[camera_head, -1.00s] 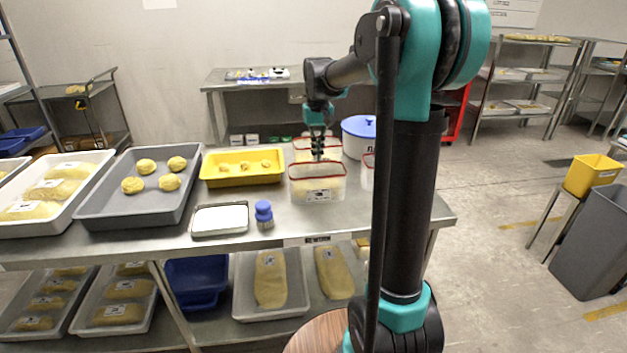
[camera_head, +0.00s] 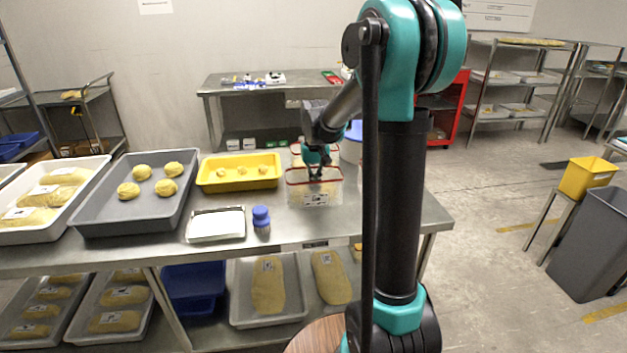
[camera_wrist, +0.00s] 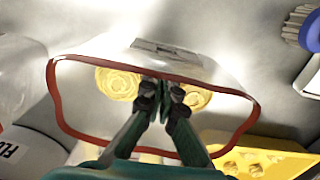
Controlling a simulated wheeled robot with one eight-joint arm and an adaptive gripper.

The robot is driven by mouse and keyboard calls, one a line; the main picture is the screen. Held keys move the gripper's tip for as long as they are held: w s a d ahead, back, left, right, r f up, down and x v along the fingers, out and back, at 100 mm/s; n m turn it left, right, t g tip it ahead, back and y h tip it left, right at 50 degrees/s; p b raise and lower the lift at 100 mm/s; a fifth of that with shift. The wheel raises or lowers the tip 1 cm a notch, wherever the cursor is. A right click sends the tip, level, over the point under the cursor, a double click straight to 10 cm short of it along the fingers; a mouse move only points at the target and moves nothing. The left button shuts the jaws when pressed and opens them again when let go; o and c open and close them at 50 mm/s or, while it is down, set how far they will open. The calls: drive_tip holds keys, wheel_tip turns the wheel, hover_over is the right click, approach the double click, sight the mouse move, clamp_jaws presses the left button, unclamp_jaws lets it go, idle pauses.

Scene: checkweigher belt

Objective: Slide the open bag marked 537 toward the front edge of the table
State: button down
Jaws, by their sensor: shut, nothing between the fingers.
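A clear open bag with a red rim (camera_head: 314,194) stands upright on the steel table, a white label on its front wall. The label is too small to read as 537. My gripper (camera_head: 317,176) is shut and empty, pointing down into the bag's mouth. In the wrist view the fingertips (camera_wrist: 164,94) are inside the red rim (camera_wrist: 55,95), close to the front wall with the label. I cannot tell whether they touch that wall. Round yellow coils (camera_wrist: 117,84) lie inside the bag, partly hidden by the fingers.
A yellow tray (camera_head: 212,184), a metal tray (camera_head: 216,240) and a blue-topped brush (camera_head: 261,216) stand left of the bag. Another red-rimmed bag (camera_head: 296,148) is behind it. A white tub (camera_wrist: 28,152) is beside it. Table in front of the bag (camera_head: 318,222) is clear.

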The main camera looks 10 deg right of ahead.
drive_tip(key=shift+s, duration=0.55)
drive_tip(key=s, duration=1.2)
drive_tip(key=shift+s+d, duration=0.1)
drive_tip(key=shift+s, duration=0.15)
